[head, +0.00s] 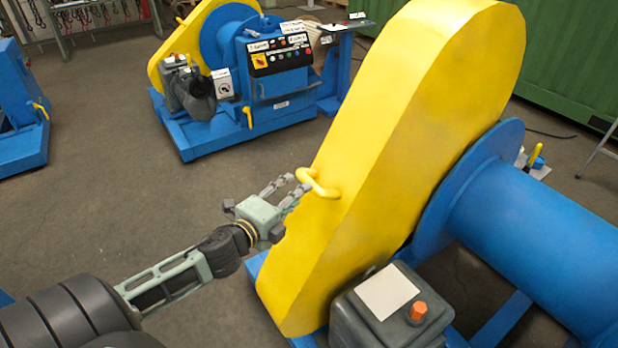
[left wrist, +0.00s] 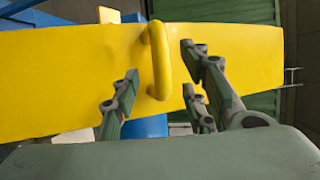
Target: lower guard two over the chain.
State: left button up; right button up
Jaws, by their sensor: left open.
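The big yellow chain guard (head: 400,130) stands upright beside the blue drum (head: 540,240) in the head view. A yellow handle (head: 318,184) sticks out from its edge face. My left gripper (head: 287,188) is open, with its fingertips close to the handle. In the left wrist view the handle (left wrist: 157,60) shows between the open fingers (left wrist: 160,95), with the yellow guard (left wrist: 70,75) behind it. I cannot tell whether a finger touches the handle. The chain is not visible. My right gripper is not in view.
A dark grey motor box (head: 385,310) with an orange knob stands in front of the guard. Another blue machine (head: 265,75) with a control panel and its own yellow guard (head: 190,40) stands behind. The floor (head: 100,200) at left is clear.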

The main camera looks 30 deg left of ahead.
aim_at(309, 182)
pick_arm(q)
jog(key=shift+w+f+p, duration=0.2)
jog(key=shift+w, duration=1.1)
jog(key=shift+w+f+p, duration=0.2)
jog(key=shift+w, duration=1.05)
jog(key=shift+w+f+p, duration=0.2)
jog(key=shift+w, duration=1.1)
grip_shut()
